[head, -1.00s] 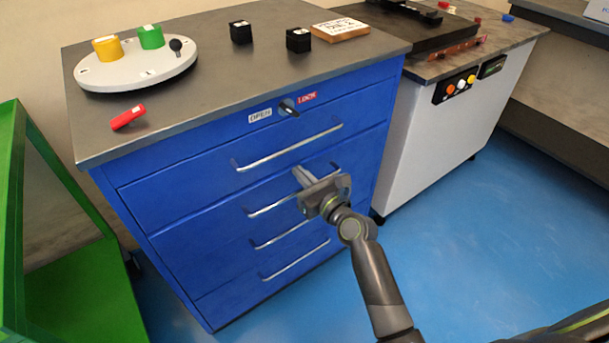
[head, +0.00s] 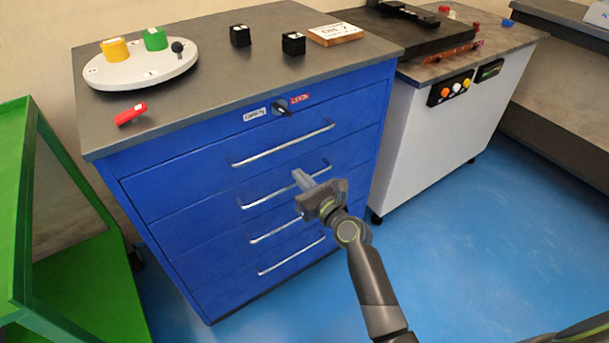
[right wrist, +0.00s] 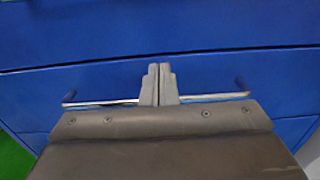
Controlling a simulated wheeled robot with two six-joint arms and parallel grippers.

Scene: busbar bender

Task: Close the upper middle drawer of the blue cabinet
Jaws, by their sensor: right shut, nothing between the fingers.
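The blue cabinet (head: 160,245) stands in the middle of the head view with several drawers, each with a silver bar handle. The upper middle drawer (head: 205,214) is second from the top. Its front looks about flush with its neighbours. My right gripper (head: 299,176) is shut and empty, with its fingertips at this drawer's handle and front. In the right wrist view, the shut fingers (right wrist: 159,78) reach across the handle bar (right wrist: 100,103) near its middle, pointing at the blue front. Contact is hard to tell. My left gripper is out of view.
The cabinet top (head: 210,92) holds a white disc (head: 140,72) with coloured knobs, a red piece (head: 130,114) and black cubes. A green cart (head: 75,285) stands left, a white machine cabinet (head: 425,140) right. Blue floor (head: 490,240) is free in front.

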